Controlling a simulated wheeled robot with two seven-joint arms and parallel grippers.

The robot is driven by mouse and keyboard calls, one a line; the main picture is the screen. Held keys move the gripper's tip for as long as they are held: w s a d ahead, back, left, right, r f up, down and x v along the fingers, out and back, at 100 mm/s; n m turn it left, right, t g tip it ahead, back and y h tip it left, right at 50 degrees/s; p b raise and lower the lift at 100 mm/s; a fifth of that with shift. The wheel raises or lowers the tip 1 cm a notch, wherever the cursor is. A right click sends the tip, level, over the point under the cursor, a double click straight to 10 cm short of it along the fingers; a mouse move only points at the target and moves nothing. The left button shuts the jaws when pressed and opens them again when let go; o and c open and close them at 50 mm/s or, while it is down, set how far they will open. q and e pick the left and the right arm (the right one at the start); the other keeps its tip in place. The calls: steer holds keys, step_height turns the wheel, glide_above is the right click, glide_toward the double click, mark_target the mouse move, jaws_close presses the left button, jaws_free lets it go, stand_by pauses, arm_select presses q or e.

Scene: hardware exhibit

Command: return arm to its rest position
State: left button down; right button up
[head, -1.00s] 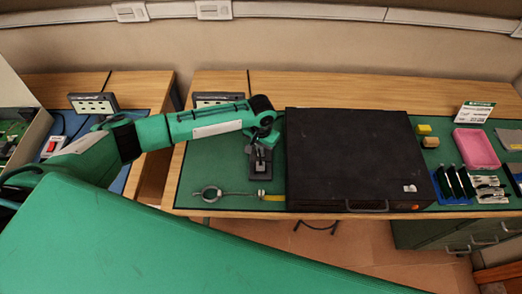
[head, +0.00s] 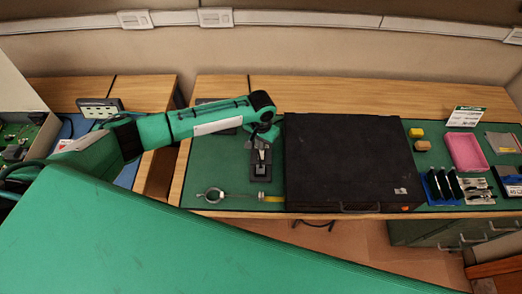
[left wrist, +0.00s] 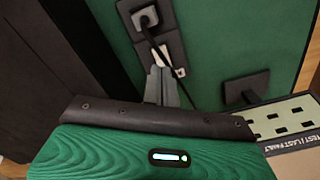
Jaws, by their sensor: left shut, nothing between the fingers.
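My green left arm (head: 210,118) reaches in from the left over the green mat, bent at its dark wrist joint. My left gripper (head: 262,143) points down at the left side of the large black case, above a dark stand-like fixture (head: 259,170). In the left wrist view the grey fingers (left wrist: 162,86) are together and empty. The dark fixture (left wrist: 143,17) with a pale knob and black cable lies beyond them. Whether the fingers touch it is unclear. My right gripper is in neither view.
The black case (head: 350,165) stands close to the right of the gripper. A ring-ended tool (head: 212,194) lies in front on the mat. A pink tray (head: 465,152) and small blocks are farther right. A panel device (left wrist: 290,120) stands near the hand, partly hidden behind my arm in the head view.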

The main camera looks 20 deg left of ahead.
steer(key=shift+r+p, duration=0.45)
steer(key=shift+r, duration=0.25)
